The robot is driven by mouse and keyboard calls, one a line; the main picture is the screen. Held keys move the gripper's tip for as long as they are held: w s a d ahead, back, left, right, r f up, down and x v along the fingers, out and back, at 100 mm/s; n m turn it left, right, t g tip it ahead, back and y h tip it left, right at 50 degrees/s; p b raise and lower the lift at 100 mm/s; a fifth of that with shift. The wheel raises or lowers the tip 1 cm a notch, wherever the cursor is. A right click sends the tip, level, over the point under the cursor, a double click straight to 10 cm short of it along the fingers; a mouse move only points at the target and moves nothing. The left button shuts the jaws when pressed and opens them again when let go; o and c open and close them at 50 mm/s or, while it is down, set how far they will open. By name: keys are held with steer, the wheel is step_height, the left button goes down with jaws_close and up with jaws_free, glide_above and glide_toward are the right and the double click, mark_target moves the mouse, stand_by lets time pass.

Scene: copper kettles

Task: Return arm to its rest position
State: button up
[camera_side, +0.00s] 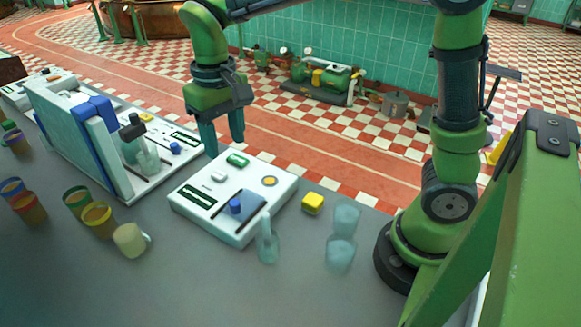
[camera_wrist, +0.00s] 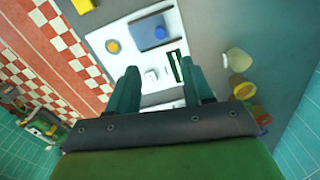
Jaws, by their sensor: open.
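My gripper (camera_side: 223,136) is open and empty, pointing down above the back left edge of a white panel (camera_side: 235,228) on the grey table. In the wrist view my gripper's two teal fingers (camera_wrist: 162,86) stand apart, with a bare part of the white panel (camera_wrist: 125,28) beyond them. No held thing shows between the fingers.
A tall white and blue machine (camera_side: 75,135) stands left. Several cups, including a cream mug (camera_side: 130,240), stand at front left. The front table is bare.

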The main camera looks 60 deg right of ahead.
steer(key=shift+r, duration=0.6)
steer(key=s+d+r+m+t+y, duration=0.1)
steer(key=s+d+m+t+y, duration=0.1)
steer(key=s+d+t, duration=0.5)
steer(key=s+d, duration=0.2)
steer(key=s, duration=0.3)
steer(key=shift+s, duration=0.4)
